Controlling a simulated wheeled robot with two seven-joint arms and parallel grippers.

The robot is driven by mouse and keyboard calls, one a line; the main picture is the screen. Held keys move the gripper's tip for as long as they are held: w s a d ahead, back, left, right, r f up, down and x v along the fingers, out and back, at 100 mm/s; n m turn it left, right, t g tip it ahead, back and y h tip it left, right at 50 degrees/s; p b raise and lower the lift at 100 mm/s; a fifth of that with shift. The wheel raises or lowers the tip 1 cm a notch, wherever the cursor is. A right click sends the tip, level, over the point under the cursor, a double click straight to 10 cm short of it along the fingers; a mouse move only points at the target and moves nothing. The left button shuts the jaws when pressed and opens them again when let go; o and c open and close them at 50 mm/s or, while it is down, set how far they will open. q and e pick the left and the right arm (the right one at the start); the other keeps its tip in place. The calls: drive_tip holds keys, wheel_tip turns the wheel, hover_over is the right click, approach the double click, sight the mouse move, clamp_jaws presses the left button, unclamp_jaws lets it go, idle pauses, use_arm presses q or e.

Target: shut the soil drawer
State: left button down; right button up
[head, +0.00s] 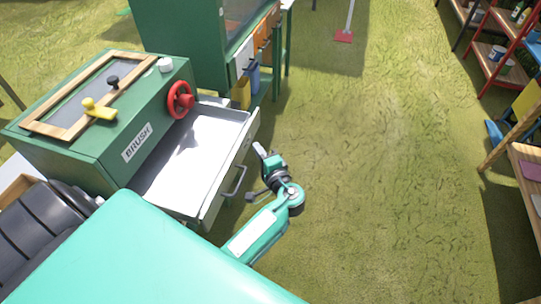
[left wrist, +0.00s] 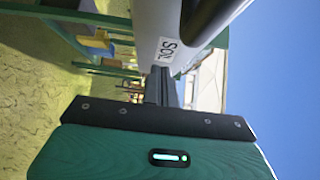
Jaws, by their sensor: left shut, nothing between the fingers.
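The soil drawer (head: 192,150) is a pale metal tray pulled well out of a green cabinet (head: 60,150) marked BRUSH. Its inside looks empty. A grey bar handle (head: 236,182) is on its front. In the left wrist view, the drawer front (left wrist: 195,20) with its SOIL label (left wrist: 167,50) is close ahead. My left gripper (head: 260,150) is just outside the drawer front, to the right of it in the head view. Its dark fingers (left wrist: 160,85) are shut and empty. I cannot tell whether they touch the front. My right gripper is not in view.
A red handwheel (head: 180,100) is on the cabinet beside the drawer. Shelves (head: 500,70) and a wooden bench (head: 528,155) stand at the right. The grass between is clear.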

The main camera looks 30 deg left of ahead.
sight(202, 143)
use_arm(q)
drive_tip(key=shift+s+a, duration=0.15)
drive_tip(key=shift+a, duration=0.6)
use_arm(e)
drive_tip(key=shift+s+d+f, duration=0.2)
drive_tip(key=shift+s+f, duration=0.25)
use_arm(q)
drive_tip(key=shift+s+a, duration=0.1)
drive_tip(key=shift+a, duration=0.05)
drive_tip(key=s+a, duration=0.1)
drive_tip(key=a, duration=0.3)
drive_tip(key=s+a, duration=0.1)
drive_tip(key=a, duration=0.3)
drive_tip(key=s+a, duration=0.1)
drive_tip(key=a, duration=0.3)
drive_tip(key=shift+a, duration=0.2)
drive_tip(key=a, duration=0.2)
drive_tip(key=s+a, duration=0.1)
drive_tip(key=a, duration=0.1)
drive_tip(key=shift+a, duration=0.45)
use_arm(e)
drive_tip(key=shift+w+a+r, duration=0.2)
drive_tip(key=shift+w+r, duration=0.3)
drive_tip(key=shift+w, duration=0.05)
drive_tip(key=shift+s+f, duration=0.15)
